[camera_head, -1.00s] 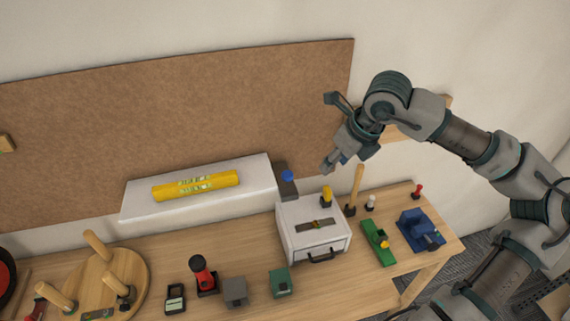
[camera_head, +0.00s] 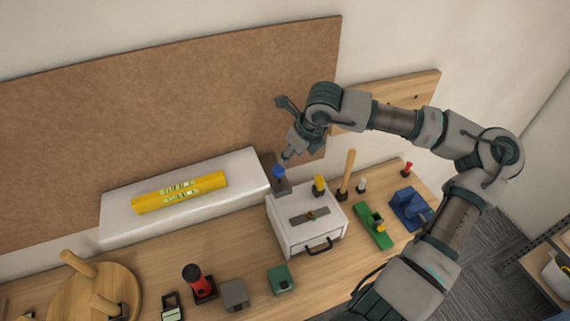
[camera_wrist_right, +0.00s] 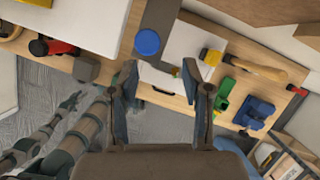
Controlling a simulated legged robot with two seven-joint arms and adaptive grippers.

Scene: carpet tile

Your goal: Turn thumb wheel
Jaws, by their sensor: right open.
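A round blue knob (camera_head: 278,172), which I take for the thumb wheel, sits on a dark grey plate (camera_head: 283,187) behind the white drawer box and beside the white ledge. In the right wrist view the blue disc (camera_wrist_right: 147,42) is seen from above, on the grey strip. My right gripper (camera_head: 286,159) is open and empty, just above and behind the knob in the head view. In the right wrist view its fingers (camera_wrist_right: 158,82) are spread, with the knob beyond the tips, apparently apart. Grey arm links, likely my left arm (camera_wrist_right: 70,125), show at the lower left; its finger state is unclear.
The white drawer box (camera_head: 300,208) stands close to the knob. A yellow level (camera_head: 180,191) lies on the white ledge (camera_head: 115,222). An upright wooden handle (camera_head: 346,172), a green plane (camera_head: 372,226) and a blue tool (camera_head: 410,209) are to the right. A brown board (camera_head: 180,110) rises behind.

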